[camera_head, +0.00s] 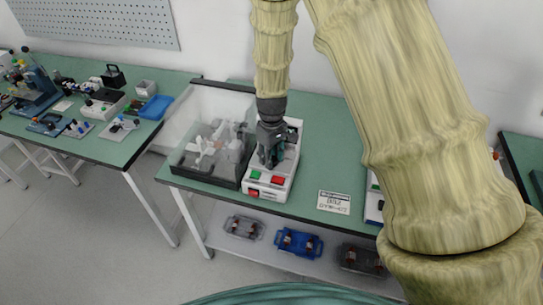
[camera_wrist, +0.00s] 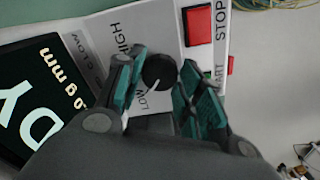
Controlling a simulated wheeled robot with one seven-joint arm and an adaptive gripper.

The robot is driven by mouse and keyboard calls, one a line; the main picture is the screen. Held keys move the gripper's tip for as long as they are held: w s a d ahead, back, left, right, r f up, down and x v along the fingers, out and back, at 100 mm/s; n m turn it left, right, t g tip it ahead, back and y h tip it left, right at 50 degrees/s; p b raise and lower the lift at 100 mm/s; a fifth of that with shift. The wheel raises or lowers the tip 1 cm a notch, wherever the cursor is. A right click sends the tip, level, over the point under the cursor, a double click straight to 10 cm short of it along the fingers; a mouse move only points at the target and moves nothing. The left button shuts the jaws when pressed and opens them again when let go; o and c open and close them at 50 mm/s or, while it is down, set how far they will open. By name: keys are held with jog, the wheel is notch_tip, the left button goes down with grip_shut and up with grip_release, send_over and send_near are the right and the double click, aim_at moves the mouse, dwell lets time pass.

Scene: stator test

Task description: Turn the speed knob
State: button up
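The speed knob (camera_wrist: 159,70) is a round black dial with a white pointer mark. It sits on a white panel between the printed words LOW and HIGH in the wrist view. My gripper (camera_wrist: 163,58) has its two teal-padded fingers apart, one on each side of the knob. Narrow gaps seem to show beside the knob; contact is not clear. In the head view my gripper (camera_head: 269,163) points down over the white control box (camera_head: 286,178) and hides the knob. The box has a green button (camera_head: 255,174) and a red button (camera_head: 278,181).
A red STOP button (camera_wrist: 198,25) lies close right of the knob. A dark display (camera_wrist: 40,95) is at left. A clear-covered machine (camera_head: 212,145) stands against the box's left side on the green bench (camera_head: 315,165).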

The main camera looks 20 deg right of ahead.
aim_at(272, 159)
jog(key=shift+m, duration=0.3)
jog(key=m+p, duration=0.1)
jog(key=m, duration=0.3)
jog(key=shift+m, duration=0.3)
jog(key=shift+m+p, duration=0.35)
jog(key=shift+m, duration=1.95)
jog(key=o, duration=1)
jog(key=shift+w, duration=0.1)
notch_tip(272, 159, up, 12)
